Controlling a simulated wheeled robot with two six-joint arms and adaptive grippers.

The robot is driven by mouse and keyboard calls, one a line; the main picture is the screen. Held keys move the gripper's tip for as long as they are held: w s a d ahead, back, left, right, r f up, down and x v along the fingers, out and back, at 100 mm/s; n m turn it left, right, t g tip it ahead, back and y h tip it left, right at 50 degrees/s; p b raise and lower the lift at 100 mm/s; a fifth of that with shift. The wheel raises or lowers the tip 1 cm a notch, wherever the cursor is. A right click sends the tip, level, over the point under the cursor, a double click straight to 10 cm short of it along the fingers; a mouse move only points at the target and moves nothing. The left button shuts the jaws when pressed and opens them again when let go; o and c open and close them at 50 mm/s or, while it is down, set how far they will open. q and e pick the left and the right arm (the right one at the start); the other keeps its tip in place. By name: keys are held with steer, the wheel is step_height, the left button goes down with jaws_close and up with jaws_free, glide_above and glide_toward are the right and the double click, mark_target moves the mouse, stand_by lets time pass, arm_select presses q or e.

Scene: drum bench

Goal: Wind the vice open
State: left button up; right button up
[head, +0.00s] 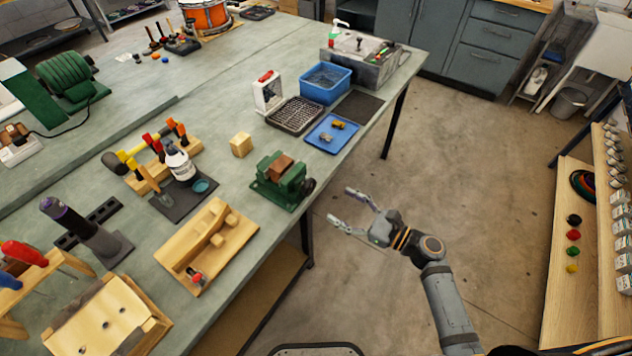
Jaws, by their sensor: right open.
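The green vice (268,187) stands at the right edge of the bench, near the middle of the view. A brown block (281,167) sits at its jaws; I cannot tell how tightly it is held. A dark round part (308,187), perhaps the handle, is on the vice's right side, facing the bench edge. My right gripper (340,209) is open and empty, off the bench over the floor, to the right of the vice and apart from it. My left gripper is not in view.
A wooden block (241,145) stands left of the vice, and a wooden fixture board (190,262) lies in front. Behind are a blue tray (320,143), a black rack (283,125) and a blue bin (343,86). The floor (440,170) right of the bench is clear.

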mark_target(312, 188)
steer(key=p+x, duration=0.1)
steer(key=x, duration=0.8)
steer(key=shift+w+a+p, duration=0.1)
steer(key=shift+p, duration=0.3)
steer(key=shift+c, duration=0.4)
